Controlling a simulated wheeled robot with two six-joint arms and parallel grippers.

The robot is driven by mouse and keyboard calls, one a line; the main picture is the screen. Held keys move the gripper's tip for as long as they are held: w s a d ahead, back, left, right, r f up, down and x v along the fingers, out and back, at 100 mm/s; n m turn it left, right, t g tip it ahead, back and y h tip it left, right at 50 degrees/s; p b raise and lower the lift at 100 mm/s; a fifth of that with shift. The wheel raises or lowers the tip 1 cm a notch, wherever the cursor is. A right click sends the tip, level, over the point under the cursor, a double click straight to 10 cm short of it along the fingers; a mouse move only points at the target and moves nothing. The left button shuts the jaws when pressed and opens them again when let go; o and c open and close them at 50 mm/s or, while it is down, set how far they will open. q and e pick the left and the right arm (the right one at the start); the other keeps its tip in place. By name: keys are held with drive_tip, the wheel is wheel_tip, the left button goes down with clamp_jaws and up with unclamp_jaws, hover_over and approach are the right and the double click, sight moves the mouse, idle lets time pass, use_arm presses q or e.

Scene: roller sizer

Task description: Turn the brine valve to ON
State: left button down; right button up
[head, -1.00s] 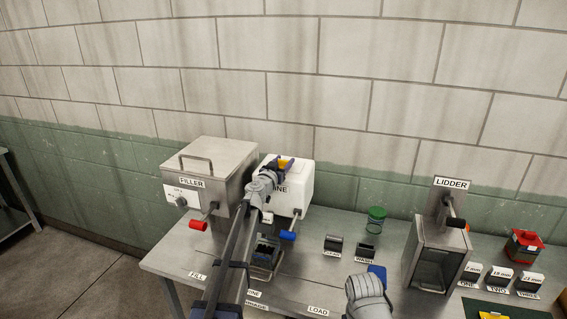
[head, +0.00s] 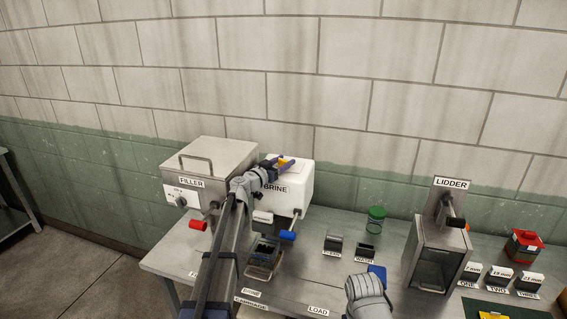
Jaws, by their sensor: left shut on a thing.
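The white brine tank (head: 298,186), labelled BRINE, stands on the steel bench just right of the filler. A small yellow part (head: 285,162) shows on top of the tank, probably the valve handle. My left gripper (head: 273,170) reaches in from the left over the tank's top and is shut on this part. The fingers and wrist hide much of it, and I cannot read an ON or OFF mark. A lever with a blue grip (head: 288,236) hangs at the tank's front, apart from the gripper.
The steel filler box (head: 211,168) with a red-gripped lever (head: 198,225) stands close on the left. A dark carriage (head: 264,258) sits below the tank. A green jar (head: 375,219), small black blocks and the lidder (head: 437,252) stand to the right. The wall is behind.

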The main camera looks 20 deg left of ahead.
use_arm(q)
drive_tip(key=shift+c, duration=1.2)
unclamp_jaws()
drive_tip(key=shift+s, duration=0.1)
drive_tip(key=shift+v, duration=3.8)
